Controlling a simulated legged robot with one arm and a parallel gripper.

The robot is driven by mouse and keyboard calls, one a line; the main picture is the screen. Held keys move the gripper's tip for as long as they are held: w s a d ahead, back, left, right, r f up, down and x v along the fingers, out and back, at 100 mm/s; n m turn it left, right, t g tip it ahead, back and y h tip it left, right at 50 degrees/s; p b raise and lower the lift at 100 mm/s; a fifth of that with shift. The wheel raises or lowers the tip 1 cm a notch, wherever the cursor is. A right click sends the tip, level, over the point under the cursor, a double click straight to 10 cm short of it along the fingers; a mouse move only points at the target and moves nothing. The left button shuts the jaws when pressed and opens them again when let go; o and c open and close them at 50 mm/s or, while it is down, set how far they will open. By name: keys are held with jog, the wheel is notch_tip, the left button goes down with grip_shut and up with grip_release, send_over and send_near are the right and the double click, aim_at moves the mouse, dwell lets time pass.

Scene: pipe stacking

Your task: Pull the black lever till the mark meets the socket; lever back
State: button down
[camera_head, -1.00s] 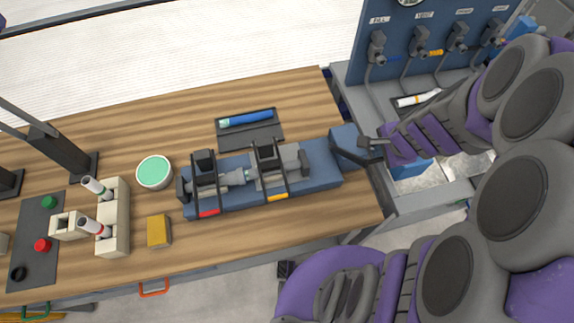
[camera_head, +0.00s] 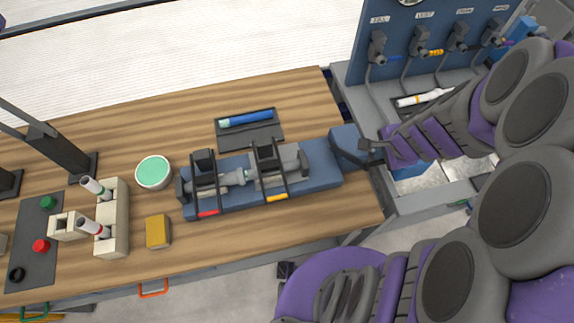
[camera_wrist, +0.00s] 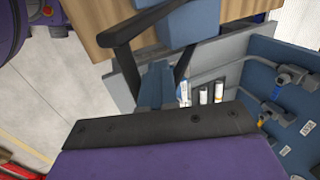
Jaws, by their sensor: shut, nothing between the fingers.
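The black lever (camera_head: 352,156) is at the right end of the blue jig (camera_head: 325,168), beside its blue end block (camera_head: 345,138). In the wrist view, black bars (camera_wrist: 148,20) stand by a blue block (camera_wrist: 190,22). My gripper (camera_head: 368,146) is at the lever's outer end, shut with nothing held; whether it touches the lever I cannot tell. On the jig, a grey pipe (camera_head: 228,179) with a pale collar lies in the left clamp, facing the grey socket piece (camera_head: 272,180) in the right clamp. The mark is too small to make out.
A dark tray (camera_head: 262,134) with a blue tube lies behind the jig. A mint-topped bowl (camera_head: 154,172), yellow block (camera_head: 157,231) and cream rack (camera_head: 112,225) stand left. The blue valve panel (camera_head: 425,65) rises behind right. Bare wood lies in front of the jig.

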jog(key=shift+s+d+f+b, duration=0.25)
jog(key=shift+s+f+b, duration=0.45)
jog(key=shift+b, duration=1.05)
dwell(1.4)
jog(key=shift+w+r, duration=0.1)
jog(key=shift+r, duration=0.05)
jog(key=w+a+p+v, duration=0.1)
jog(key=p+v, duration=0.5)
jog(key=v, duration=0.2)
jog(key=shift+d+r, duration=0.4)
jog(key=shift+r, duration=0.05)
dwell(0.4)
jog(key=shift+s, duration=0.1)
